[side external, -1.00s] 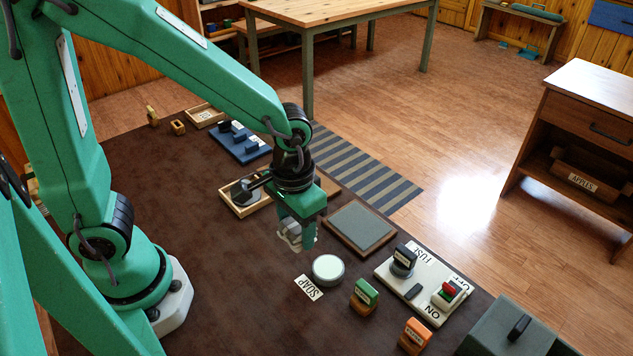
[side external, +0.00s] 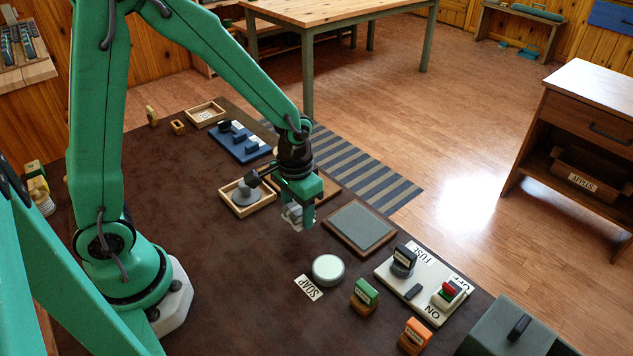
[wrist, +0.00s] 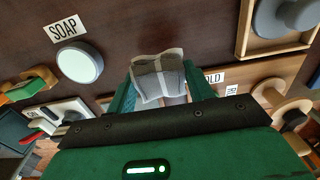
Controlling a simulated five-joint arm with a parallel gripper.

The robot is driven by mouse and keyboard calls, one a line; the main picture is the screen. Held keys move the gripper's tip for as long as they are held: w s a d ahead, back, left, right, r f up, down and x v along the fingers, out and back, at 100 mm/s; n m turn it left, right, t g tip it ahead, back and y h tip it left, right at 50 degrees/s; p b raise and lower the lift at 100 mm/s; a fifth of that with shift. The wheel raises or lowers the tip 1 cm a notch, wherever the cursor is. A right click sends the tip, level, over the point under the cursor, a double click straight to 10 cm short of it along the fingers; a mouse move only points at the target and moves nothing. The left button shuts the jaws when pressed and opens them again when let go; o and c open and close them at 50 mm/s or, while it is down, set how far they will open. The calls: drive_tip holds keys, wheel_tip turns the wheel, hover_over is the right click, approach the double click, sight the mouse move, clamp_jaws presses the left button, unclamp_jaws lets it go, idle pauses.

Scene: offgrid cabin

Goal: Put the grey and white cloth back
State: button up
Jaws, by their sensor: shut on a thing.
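The grey and white cloth (wrist: 158,78) is a small folded bundle, grey with a white band across it. It sits between the fingers of my gripper (wrist: 160,92) in the wrist view. In the side external view, my gripper (side external: 299,216) is shut on the cloth (side external: 292,214) and holds it above the dark tabletop, between the wooden tray with a grey knobbed object and the framed grey panel. A white label (wrist: 213,77) reading "OLD", its start hidden, lies behind the right finger in the wrist view.
The wooden tray (side external: 235,208) stands left of my gripper, the framed panel (side external: 360,228) right. A round pale soap tin (side external: 328,269) with a SOAP label (side external: 308,287), stamps and a fuse switch board (side external: 425,285) are nearer. The left tabletop (side external: 190,230) is clear.

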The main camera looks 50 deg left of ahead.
sight(298, 221)
drive_tip(key=shift+f, duration=2)
drive_tip(key=o, duration=0.9)
drive_tip(key=shift+f, duration=0.1)
drive_tip(key=shift+r, duration=0.2)
drive_tip(key=shift+r, duration=5.95)
drive_tip(key=shift+r, duration=0.1)
